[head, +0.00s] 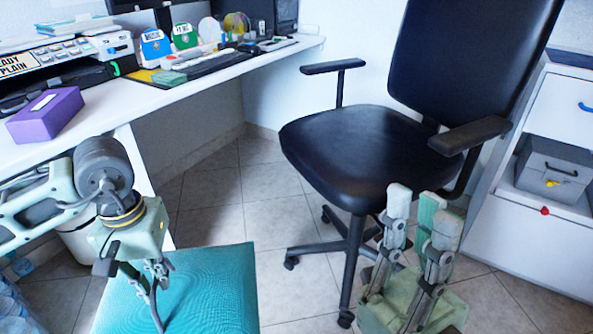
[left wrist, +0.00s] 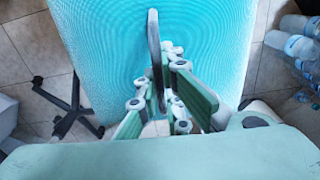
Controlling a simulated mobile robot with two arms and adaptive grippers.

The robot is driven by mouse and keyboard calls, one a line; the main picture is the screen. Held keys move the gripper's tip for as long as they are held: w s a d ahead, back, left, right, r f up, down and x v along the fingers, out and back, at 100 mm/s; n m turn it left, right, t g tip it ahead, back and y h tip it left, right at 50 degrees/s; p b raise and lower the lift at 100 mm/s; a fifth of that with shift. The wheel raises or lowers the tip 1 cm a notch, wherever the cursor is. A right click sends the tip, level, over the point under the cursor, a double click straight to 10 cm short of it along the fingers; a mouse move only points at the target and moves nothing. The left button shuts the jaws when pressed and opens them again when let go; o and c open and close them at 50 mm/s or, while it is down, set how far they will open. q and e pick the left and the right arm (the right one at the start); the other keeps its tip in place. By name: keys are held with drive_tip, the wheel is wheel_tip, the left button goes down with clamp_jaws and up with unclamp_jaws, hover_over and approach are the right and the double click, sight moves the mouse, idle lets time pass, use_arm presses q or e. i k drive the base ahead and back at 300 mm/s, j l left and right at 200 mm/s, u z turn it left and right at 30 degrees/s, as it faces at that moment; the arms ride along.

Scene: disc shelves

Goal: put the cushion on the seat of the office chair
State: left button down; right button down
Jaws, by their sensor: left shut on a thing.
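The turquoise cushion (head: 212,285) is at the bottom of the head view, in front of and to the left of the black office chair. My left gripper (head: 150,282) is shut on the grey strap of the cushion. In the left wrist view the strap (left wrist: 154,40) runs between the fingers across the cushion face (left wrist: 105,40). The office chair's seat (head: 350,155) is empty, with an armrest on each side. My right gripper (head: 422,212) is open and empty, pointing up in front of the chair's right side. The cushion's lower edge is cut off in the head view.
A white desk (head: 190,88) along the left and back carries a purple box (head: 45,115), a printer and small items. A white cabinet (head: 525,230) with a grey box (head: 553,170) stands at right. Plastic bottles (head: 15,300) stand at bottom left. Tiled floor is clear between desk and chair.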

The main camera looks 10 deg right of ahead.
sight(356, 147)
drive_tip(key=i+j+z, duration=0.1)
drive_tip(key=j+z, duration=0.35)
drive_tip(key=i+j+z, duration=0.1)
drive_tip(key=j+z, duration=0.65)
drive_tip(key=z, duration=0.15)
